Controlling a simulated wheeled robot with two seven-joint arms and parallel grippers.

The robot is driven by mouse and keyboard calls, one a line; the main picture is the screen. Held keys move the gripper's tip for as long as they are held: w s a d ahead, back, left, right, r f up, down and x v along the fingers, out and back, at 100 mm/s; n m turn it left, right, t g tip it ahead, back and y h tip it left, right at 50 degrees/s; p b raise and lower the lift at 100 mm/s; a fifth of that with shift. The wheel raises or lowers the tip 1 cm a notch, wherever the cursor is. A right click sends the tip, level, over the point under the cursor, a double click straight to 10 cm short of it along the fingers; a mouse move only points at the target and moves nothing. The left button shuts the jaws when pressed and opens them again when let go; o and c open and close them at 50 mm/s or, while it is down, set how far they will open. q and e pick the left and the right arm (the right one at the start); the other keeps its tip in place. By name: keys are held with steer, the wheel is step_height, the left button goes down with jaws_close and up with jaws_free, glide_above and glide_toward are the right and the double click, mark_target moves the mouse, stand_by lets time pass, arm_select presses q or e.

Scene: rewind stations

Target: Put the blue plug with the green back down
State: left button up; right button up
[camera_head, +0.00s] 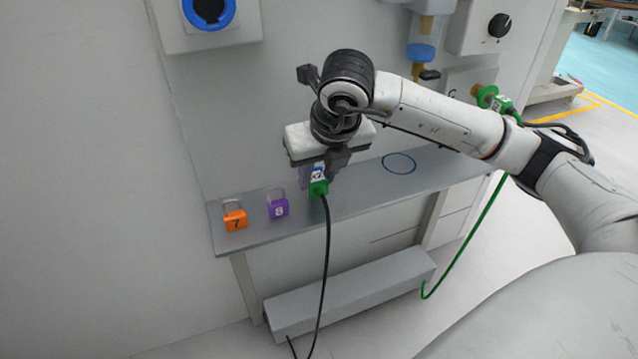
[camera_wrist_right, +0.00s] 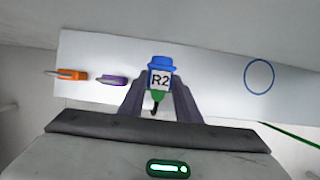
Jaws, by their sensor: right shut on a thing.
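The blue plug with the green back (camera_wrist_right: 160,76) shows between the fingers of my right gripper (camera_wrist_right: 160,98) in the right wrist view, with an "R2" label on it. In the head view its green back (camera_head: 318,188) and label show below my right gripper (camera_head: 325,172), and a black cable hangs from it. The right gripper is shut on the plug over the grey shelf (camera_head: 355,200). I cannot tell whether the plug touches the shelf. A blue ring outline (camera_head: 399,163) is marked on the shelf, to the right of the plug. My left gripper is not in view.
An orange padlock (camera_head: 235,219) and a purple padlock (camera_head: 278,208) stand on the shelf to the left. A blue round socket (camera_head: 208,12) is on the wall panel. A green connector (camera_head: 490,98) with a green cable is at the right. The shelf around the ring is clear.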

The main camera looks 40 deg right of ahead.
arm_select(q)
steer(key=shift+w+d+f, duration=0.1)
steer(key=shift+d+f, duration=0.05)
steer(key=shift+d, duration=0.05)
arm_select(e)
steer(key=shift+f, duration=0.95)
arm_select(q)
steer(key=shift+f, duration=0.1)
arm_select(e)
steer(key=shift+f, duration=0.1)
steer(key=o, duration=1.2)
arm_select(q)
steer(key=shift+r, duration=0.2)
arm_select(e)
steer(key=shift+r, duration=0.35)
arm_select(q)
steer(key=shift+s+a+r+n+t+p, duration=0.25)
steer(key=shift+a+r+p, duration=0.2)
steer(key=shift+p, duration=0.3)
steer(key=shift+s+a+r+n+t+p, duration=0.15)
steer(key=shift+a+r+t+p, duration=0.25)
steer(key=shift+p, duration=0.35)
arm_select(e)
steer(key=shift+v, duration=5.75)
steer(key=shift+s, duration=0.15)
